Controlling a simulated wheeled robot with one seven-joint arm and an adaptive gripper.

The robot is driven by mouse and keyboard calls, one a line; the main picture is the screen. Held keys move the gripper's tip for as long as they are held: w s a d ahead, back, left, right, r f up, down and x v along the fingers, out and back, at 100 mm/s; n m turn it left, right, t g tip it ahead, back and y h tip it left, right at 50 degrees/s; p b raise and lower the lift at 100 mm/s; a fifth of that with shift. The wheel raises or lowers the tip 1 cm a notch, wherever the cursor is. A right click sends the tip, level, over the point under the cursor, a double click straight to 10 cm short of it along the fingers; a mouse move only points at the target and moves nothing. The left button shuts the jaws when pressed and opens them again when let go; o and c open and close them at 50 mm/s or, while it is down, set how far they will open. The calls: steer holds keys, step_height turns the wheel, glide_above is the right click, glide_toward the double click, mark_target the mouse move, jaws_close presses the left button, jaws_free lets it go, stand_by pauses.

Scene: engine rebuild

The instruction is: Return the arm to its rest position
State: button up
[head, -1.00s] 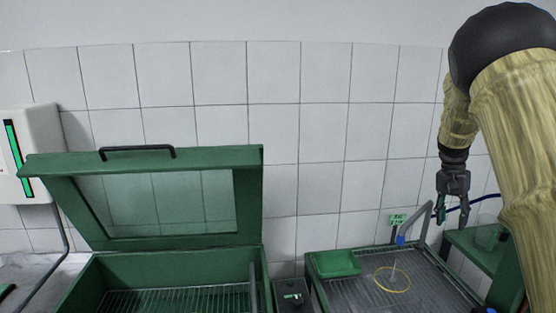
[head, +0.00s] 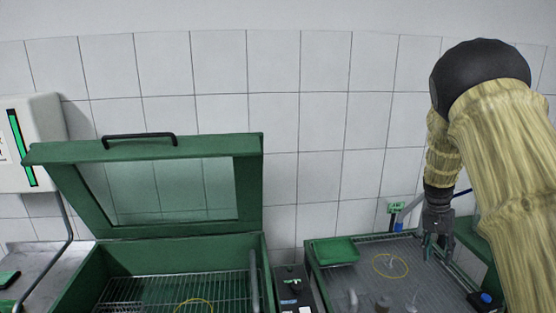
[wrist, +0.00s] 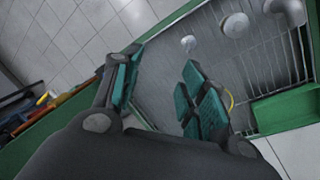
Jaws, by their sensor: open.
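My gripper (head: 436,241) hangs from my arm at the right of the head view, over the right part of a green-framed sink with a ribbed grey floor (head: 345,270). In the wrist view my gripper (wrist: 160,75) shows its two teal-padded fingers apart, with nothing between them. My arm's yellowish upper part fills the right side of the head view and hides what is behind it.
A green washer cabinet (head: 255,250) stands at left with its windowed lid (head: 250,185) raised. A green tray (head: 335,251) and yellow ring (head: 377,268) are at the sink. Several pale round parts, one here (wrist: 236,25), are on its floor. A tiled wall (head: 320,120) stands behind.

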steer(key=s+a+f+n, duration=0.1)
steer(key=s+a+f, duration=0.2)
steer(key=s+f, duration=0.35)
steer(key=s+a+f+n, duration=0.1)
steer(key=s+a+f, duration=0.25)
steer(key=f, duration=0.65)
steer(key=s+a+f+n, duration=0.1)
steer(key=s+a+f, duration=0.1)
steer(key=s+f, duration=0.55)
steer(key=s+a+f+n+t, duration=0.1)
steer(key=s+a+f+n, duration=0.1)
steer(key=s+a+f, duration=0.55)
steer(key=s+a+f+n, duration=0.15)
steer(key=s+f, duration=0.25)
steer(key=s, duration=0.6)
steer(key=s+a+n+y, duration=0.2)
steer(key=s+a, duration=0.6)
steer(key=s, duration=0.6)
step_height(320, 180, down, 8)
steer(key=b, duration=0.8)
steer(key=shift+w+r+t, duration=0.15)
steer(key=shift+t, duration=0.15)
